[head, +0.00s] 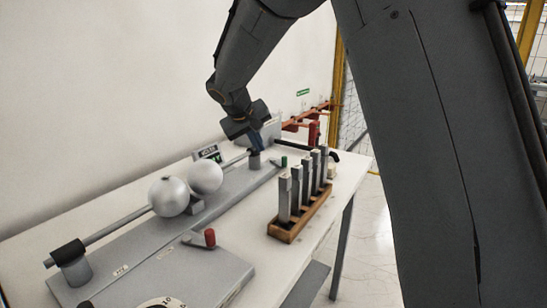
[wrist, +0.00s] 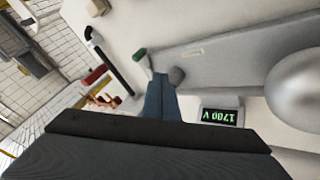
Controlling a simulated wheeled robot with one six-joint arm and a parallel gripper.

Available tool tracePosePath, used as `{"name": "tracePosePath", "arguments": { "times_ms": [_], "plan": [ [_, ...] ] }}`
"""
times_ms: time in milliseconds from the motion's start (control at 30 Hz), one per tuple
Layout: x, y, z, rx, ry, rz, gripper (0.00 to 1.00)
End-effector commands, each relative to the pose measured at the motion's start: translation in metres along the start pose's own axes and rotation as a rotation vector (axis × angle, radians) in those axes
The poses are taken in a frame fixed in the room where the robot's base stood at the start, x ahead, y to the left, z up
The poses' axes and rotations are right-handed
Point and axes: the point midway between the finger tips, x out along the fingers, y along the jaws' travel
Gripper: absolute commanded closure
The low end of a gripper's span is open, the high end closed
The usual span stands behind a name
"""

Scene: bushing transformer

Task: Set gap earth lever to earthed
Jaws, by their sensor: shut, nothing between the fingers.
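A small lever with a red grip (head: 209,238) sits at the front edge of the grey sphere-gap base (head: 128,255). A green grip (head: 283,161) stands at the base's far end; it also shows in the wrist view (wrist: 140,54). The labels are too small to read, so I cannot tell which is the gap earth lever. My gripper (head: 257,143) is shut and empty, its blue fingers pointing down near the far post. In the wrist view, the fingertips (wrist: 160,79) appear just beside the green grip and a grey round post end (wrist: 177,75); contact is unclear.
Two metal spheres (head: 169,196) stand on the base. A wooden rack (head: 291,226) of several grey blocks is at right. A display (wrist: 220,116) reads 1700 V. A black bent handle (wrist: 108,62) and red part (wrist: 94,76) lie beyond.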

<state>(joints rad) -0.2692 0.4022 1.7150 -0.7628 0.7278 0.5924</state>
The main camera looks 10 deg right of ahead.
Motion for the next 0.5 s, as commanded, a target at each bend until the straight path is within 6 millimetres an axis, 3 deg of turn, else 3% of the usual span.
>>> {"name": "tracePosePath", "arguments": {
  "times_ms": [300, 500],
  "plan": [
    [0.001, 0.0, 0.0, 0.0, 0.0, 0.0, 1.0],
    [0.023, 0.001, 0.001, -0.001, -0.003, 0.001, 1.0]
  ]
}}
